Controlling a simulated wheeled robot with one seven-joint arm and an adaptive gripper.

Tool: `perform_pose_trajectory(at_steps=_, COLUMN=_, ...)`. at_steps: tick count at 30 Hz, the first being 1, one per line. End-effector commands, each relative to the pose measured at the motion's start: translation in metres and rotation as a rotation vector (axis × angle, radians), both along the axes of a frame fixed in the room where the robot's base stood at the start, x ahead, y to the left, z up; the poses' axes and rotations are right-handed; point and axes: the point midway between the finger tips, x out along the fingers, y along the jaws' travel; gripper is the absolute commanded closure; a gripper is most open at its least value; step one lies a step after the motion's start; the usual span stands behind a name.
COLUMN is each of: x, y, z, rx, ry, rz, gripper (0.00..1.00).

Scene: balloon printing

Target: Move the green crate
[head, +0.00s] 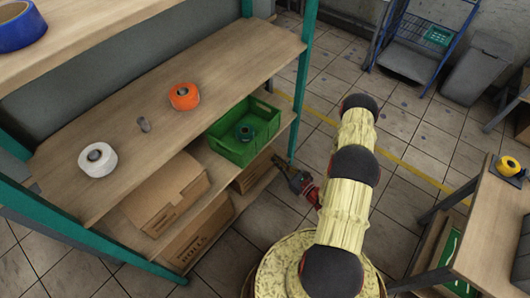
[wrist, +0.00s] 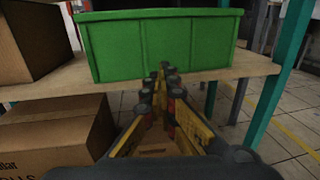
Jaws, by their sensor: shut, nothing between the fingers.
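In the wrist view the crate's long side wall (wrist: 160,48) fills the upper middle, standing on the wooden shelf edge (wrist: 225,72). My gripper (wrist: 165,70) is shut and empty. Its fingertips point at the crate's side near the bottom and overlap it in the picture; I cannot tell whether they touch. In the head view my gripper (head: 290,174) is low beside the rack, just right of and in front of the crate.
Cardboard boxes stand left of the crate (head: 165,192) and on the lower shelf (head: 197,235). A teal rack post (head: 303,80) rises right of the crate. White (head: 97,160) and orange (head: 184,97) rolls lie on the shelf above. A table (head: 495,225) stands at right; tiled floor between is open.

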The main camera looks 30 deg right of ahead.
Motion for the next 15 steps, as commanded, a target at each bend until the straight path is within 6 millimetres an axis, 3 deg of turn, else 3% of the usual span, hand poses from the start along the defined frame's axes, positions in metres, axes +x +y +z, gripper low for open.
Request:
perform_pose_trajectory(at_steps=9, x=0.053, y=0.013, z=-0.002, rx=-0.001, ry=-0.001, rz=0.004, gripper=1.0)
perform_pose_trajectory(at_steps=15, x=0.07, y=0.015, z=-0.001, rx=0.0, ry=0.0, rz=0.002, gripper=1.0)
